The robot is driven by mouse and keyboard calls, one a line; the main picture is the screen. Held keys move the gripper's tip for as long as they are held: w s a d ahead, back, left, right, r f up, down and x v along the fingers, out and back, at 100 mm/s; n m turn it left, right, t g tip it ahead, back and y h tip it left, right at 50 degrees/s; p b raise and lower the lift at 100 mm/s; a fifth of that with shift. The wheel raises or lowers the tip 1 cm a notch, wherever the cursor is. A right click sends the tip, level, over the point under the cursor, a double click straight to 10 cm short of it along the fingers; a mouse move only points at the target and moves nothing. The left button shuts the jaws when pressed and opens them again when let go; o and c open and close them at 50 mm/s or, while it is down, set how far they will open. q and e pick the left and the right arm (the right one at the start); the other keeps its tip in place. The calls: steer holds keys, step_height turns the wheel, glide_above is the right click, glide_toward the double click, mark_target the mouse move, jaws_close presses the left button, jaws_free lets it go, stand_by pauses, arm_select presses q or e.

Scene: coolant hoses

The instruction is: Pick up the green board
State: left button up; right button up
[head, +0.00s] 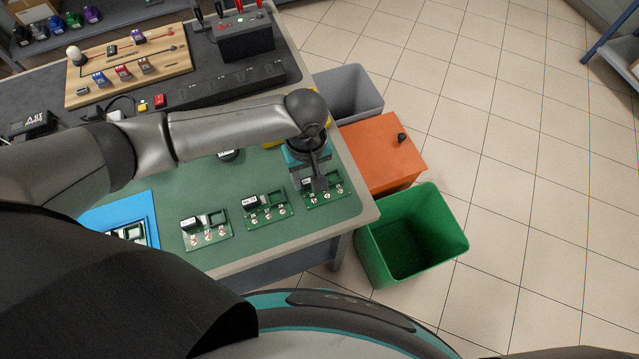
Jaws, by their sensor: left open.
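Several small green boards with black and silver parts are in view. One green board (207,239) lies on the green mat (185,180), a second green board (267,212) lies to its right, and a third green board (340,195) lies near the table's right corner. My left gripper (318,185) points down over the third board and hides part of it. It is open, with no board visibly held; I cannot tell whether its fingers touch the board. My right gripper is not in view.
A blue tray (104,213) with a board in it sits at the left. A green bin (428,216), an orange box (385,140) and a grey bin (360,88) stand beside the table's right edge. A wooden panel (90,75) and a black box (243,38) are at the back.

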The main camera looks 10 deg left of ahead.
arm_select(q)
jaws_close()
stand_by(0.4)
steer(key=shift+r, duration=0.1)
